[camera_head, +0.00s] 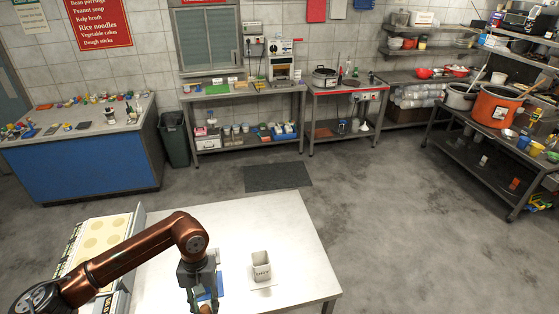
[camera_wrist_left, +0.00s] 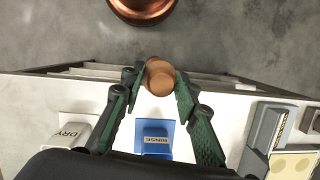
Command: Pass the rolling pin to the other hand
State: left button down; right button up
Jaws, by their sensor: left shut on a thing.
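The rolling pin (camera_wrist_left: 160,78) shows nearly end-on in the left wrist view, as a round brown wooden end between the green-padded fingers. My left gripper (camera_wrist_left: 159,88) is shut on it, with a finger on each side. In the head view my left gripper (camera_head: 196,294) is over the near part of the white table, at the bottom edge of the picture. The pin is mostly hidden or cut off there. My right gripper is in neither view.
A white holder marked DRY (camera_head: 262,270) stands on the table (camera_head: 285,225) to the right of my left gripper. A blue labelled holder (camera_wrist_left: 154,140) is below the gripper. A box with round cream patches (camera_head: 92,243) stands at the left. The table's far part is clear.

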pick_arm(q)
jog(key=shift+f+m, duration=0.2)
jog(key=shift+m, duration=0.3)
jog(key=shift+d, duration=0.15)
